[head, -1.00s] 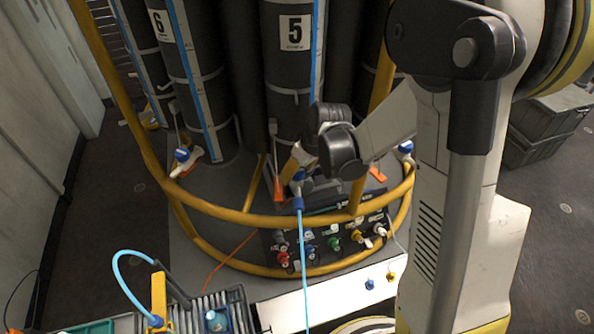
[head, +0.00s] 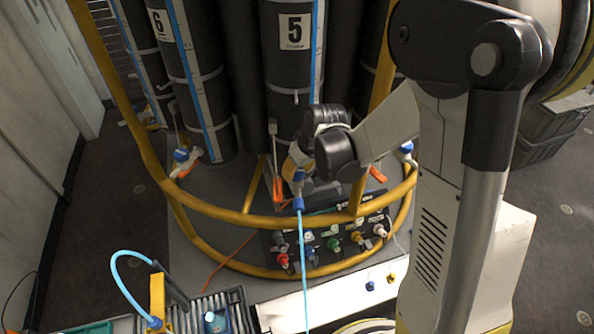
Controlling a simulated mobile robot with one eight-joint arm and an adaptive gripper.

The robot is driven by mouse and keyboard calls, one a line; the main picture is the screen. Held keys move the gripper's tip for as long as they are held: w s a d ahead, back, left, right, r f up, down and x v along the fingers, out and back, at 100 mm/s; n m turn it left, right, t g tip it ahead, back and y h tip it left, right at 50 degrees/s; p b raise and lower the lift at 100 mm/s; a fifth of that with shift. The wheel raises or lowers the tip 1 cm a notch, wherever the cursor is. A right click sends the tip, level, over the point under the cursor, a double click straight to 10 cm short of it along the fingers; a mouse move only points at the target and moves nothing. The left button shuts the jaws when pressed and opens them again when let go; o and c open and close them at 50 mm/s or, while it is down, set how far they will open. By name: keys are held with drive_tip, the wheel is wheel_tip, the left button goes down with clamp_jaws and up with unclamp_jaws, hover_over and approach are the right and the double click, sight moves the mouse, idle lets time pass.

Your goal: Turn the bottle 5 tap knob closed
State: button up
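Bottle 5 (head: 288,75) is a tall dark cylinder with a white "5" label, upright at the centre. At its foot is its tap (head: 297,176), with blue and white parts partly hidden by my arm. A light-blue hose (head: 302,250) runs down from a blue fitting (head: 298,203) below it. An orange lever-like piece (head: 278,188) stands just left of the tap. My gripper (head: 297,167) reaches in from the right and is at the tap in the picture. Its fingers are small and partly hidden, so opening and contact cannot be told. The knob itself is not clearly visible.
A yellow rail (head: 245,217) curves in front of the bottles and below my wrist. A panel with several coloured connectors (head: 333,243) sits under it. Bottle 6 (head: 188,80) and its blue-knobbed tap (head: 183,157) stand to the left. A crate (head: 240,302) is at the lower left.

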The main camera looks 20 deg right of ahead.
drive_tip(key=o, duration=1.2)
drive_tip(key=v, duration=1.2)
